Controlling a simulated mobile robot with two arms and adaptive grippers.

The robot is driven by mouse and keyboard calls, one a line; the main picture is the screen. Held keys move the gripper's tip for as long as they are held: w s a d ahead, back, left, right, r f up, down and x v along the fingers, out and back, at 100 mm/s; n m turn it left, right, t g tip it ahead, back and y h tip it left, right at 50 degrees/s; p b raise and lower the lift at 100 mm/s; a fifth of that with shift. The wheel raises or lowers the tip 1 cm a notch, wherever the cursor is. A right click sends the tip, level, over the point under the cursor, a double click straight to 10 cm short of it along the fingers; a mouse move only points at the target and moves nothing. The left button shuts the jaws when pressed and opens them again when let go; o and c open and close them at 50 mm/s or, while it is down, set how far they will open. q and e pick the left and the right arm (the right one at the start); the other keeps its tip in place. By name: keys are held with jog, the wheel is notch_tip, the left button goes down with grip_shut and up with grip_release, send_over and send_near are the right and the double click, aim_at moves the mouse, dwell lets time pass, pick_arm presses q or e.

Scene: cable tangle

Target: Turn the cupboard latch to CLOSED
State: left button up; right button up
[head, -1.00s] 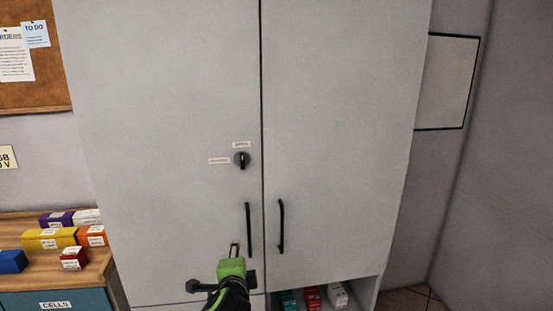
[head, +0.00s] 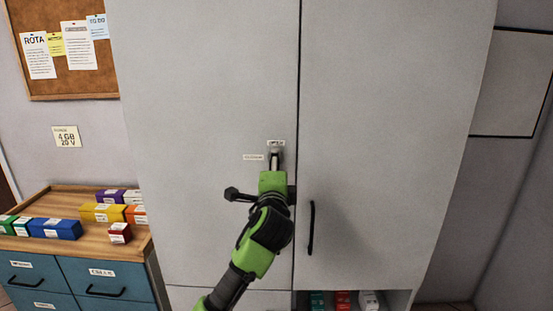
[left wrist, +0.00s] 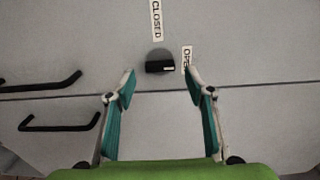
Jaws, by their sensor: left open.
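The latch (left wrist: 160,63) is a dark round knob with a black bar handle on the left door of the grey cupboard (head: 210,90). In the left wrist view its bar lies sideways, in line with the OPEN label (left wrist: 187,58). The CLOSED label (left wrist: 156,20) is at a right angle to the bar. In the head view the OPEN label (head: 276,143) is above the knob and the CLOSED label (head: 253,157) left of it. My left gripper (left wrist: 161,78) is open and empty, its fingertips just short of the knob. It (head: 275,165) hides most of the knob in the head view. My right gripper is out of view.
A black door handle (head: 311,228) is on the right door; my arm covers the left one in the head view. A wooden-topped drawer unit (head: 75,248) with several coloured boxes stands left. Boxes sit on an open shelf (head: 395,300) below the doors.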

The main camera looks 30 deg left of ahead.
pick_arm(q)
jog(key=x, duration=0.3)
jog(key=shift+w+a+p, duration=0.2)
jog(key=shift+w+p, duration=0.1)
jog(key=shift+p, duration=0.05)
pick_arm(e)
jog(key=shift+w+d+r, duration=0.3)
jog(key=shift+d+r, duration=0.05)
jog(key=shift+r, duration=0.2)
pick_arm(q)
jog(key=c, duration=1.1)
jog(key=shift+c, duration=0.2)
